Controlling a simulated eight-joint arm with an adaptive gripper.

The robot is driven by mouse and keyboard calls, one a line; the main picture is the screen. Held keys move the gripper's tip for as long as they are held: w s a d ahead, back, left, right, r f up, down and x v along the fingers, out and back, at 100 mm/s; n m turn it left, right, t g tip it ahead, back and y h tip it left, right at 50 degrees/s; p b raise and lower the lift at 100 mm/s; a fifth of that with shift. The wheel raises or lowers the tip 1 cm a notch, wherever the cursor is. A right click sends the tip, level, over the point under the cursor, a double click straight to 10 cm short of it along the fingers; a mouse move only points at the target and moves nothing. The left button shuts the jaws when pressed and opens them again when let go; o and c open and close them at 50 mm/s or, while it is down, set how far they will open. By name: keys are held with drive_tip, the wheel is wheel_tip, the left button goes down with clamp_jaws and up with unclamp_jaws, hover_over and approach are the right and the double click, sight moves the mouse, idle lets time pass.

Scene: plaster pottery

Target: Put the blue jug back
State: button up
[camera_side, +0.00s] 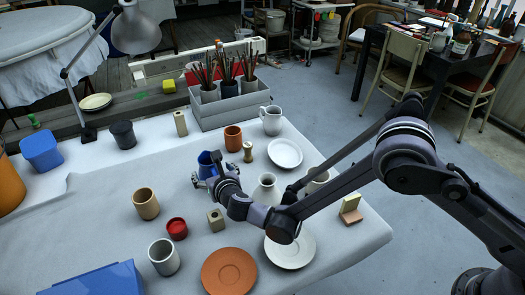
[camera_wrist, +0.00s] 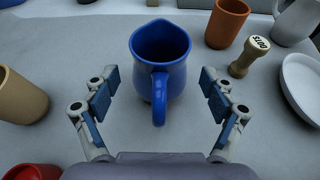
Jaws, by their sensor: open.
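The blue jug (camera_wrist: 165,65) stands upright on the grey cloth in the wrist view, its handle facing my gripper. In the side view the jug (camera_side: 207,163) is partly hidden behind my gripper. My gripper (camera_side: 204,180) is low over the table beside the jug. In the wrist view my gripper (camera_wrist: 156,95) is open, one finger to each side of the jug's handle and lower body. I see gaps between both fingers and the jug.
Close by stand a terracotta cup (camera_side: 233,138), a wooden stamp (camera_side: 248,152), a white plate (camera_side: 285,153) and a tan cup (camera_side: 146,203). A red pot (camera_side: 177,229) and a small block (camera_side: 216,219) are in front. A grey brush crate (camera_side: 230,108) stands behind.

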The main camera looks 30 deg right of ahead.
drive_tip(key=v, duration=1.1)
drive_tip(key=shift+r, duration=0.1)
drive_tip(key=s+d+r+m+g+h, duration=0.1)
drive_tip(key=d+r+m+g, duration=0.1)
drive_tip(key=d+r+m, duration=0.7)
drive_tip(key=s+d+r+m+g+h, duration=0.1)
drive_tip(key=d+r+m, duration=0.1)
drive_tip(key=d+m, duration=0.8)
drive_tip(key=s+d+m+g+y, duration=0.1)
drive_tip(key=s+d+m, duration=0.6)
drive_tip(key=s+m, duration=0.1)
drive_tip(key=s+d+r+m+g+y, duration=0.1)
drive_tip(key=s+d+m+g, duration=0.1)
drive_tip(key=s+d+m, duration=0.5)
drive_tip(key=s+m, duration=0.2)
drive_tip(key=s, duration=0.2)
drive_tip(key=shift+s+d+g, duration=0.2)
drive_tip(key=shift+d+g, duration=0.05)
drive_tip(key=shift+g, duration=0.05)
